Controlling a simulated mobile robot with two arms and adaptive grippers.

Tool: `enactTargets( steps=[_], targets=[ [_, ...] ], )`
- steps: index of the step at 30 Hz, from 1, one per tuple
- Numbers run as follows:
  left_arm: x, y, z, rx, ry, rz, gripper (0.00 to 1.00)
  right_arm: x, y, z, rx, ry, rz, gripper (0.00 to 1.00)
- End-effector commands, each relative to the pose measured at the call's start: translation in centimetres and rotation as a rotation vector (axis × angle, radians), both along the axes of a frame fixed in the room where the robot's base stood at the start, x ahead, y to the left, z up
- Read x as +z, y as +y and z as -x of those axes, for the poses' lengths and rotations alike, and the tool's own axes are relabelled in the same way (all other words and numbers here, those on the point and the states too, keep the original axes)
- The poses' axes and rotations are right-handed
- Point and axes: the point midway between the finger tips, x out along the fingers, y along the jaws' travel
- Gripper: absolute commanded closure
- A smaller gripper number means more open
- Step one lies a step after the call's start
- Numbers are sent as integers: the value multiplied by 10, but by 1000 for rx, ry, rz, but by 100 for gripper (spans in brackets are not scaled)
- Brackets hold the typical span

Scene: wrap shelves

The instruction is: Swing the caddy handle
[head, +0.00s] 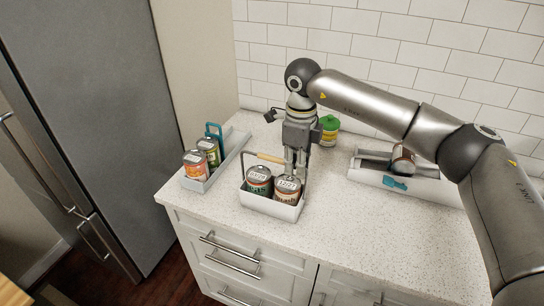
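The white caddy (272,208) stands near the front edge of the counter and holds two labelled cans, a left can (259,181) and a right can (287,189). Its handle has dark side bars and a wooden grip (270,158), and it stands raised over the cans. My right gripper (296,166) points down at the right end of the wooden grip, its fingertips close behind the right can. The fingers look near each other, but whether they are closed on the handle cannot be told. My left gripper is not in view.
A grey tray (217,168) with cans and a blue handle (214,131) stands at left. A green-lidded jar (329,130) is behind my gripper. A white tray (425,188) with a blue clip and a lying can (403,159) is at right. The front right counter is clear.

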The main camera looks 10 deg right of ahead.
Motion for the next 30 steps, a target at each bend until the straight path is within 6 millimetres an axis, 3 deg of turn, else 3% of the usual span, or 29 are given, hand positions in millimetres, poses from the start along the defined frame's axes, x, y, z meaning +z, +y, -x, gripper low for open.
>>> enactTargets(
  steps=[30],
  targets=[
    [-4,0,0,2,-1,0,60,-4,-18,-26,0,-1,1,91]
  ],
)
